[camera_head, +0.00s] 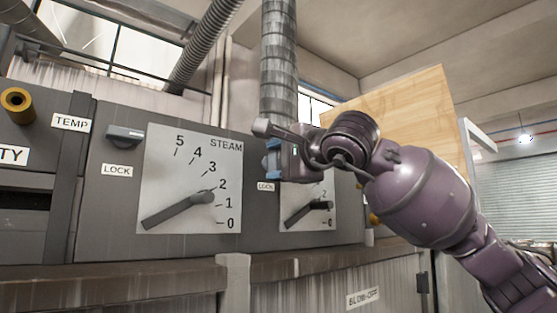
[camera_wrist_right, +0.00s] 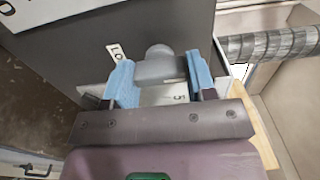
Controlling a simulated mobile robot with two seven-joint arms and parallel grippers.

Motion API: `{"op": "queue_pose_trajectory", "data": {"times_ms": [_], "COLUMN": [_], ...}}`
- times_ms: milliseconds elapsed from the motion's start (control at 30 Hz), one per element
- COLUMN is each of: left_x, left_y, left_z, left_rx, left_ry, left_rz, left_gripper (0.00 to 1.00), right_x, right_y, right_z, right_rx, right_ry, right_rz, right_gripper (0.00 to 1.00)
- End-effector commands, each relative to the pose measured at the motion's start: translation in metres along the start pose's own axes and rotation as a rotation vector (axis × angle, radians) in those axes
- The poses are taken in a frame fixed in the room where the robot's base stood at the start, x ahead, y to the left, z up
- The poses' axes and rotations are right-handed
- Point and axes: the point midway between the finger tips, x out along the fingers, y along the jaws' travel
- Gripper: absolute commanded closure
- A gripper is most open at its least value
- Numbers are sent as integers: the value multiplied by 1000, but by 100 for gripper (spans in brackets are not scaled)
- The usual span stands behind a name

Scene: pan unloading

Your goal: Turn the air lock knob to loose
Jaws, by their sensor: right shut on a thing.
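My right gripper (camera_head: 272,158) is at the panel above the right-hand LOCK label (camera_head: 266,186). In the right wrist view its two blue fingers (camera_wrist_right: 161,80) stand on either side of a grey lock knob (camera_wrist_right: 158,66), and it is shut on this knob. In the head view the gripper hides the knob. Another grey lock knob (camera_head: 124,135) sits on the panel at the left, above its own LOCK label (camera_head: 117,170), with no gripper near it. My left gripper is in neither view.
A large STEAM dial (camera_head: 180,165) with a dark pointer lies between the two lock knobs. A smaller-looking dial (camera_head: 296,218) is below my right gripper. A ribbed pipe (camera_head: 279,60) rises behind the panel, and a wooden board (camera_head: 405,105) stands behind my right arm.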

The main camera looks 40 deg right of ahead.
Motion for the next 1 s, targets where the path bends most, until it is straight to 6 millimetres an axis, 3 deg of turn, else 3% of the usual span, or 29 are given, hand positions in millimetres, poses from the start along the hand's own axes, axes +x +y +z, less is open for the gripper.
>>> {"op": "queue_pose_trajectory", "data": {"times_ms": [533, 567, 700, 1000], "left_x": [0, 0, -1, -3], "left_y": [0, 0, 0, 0], "left_z": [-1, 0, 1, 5], "left_rx": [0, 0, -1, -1], "left_ry": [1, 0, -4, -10], "left_rz": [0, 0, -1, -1], "left_gripper": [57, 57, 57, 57], "right_x": [0, 0, 0, -1], "right_y": [1, 1, 0, 0], "right_z": [1, 1, 0, 0], "right_rx": [-26, -26, -25, -23], "right_ry": [-1, -1, -1, 0], "right_rz": [0, 1, 1, 0], "right_gripper": [73, 46, 24, 23]}}
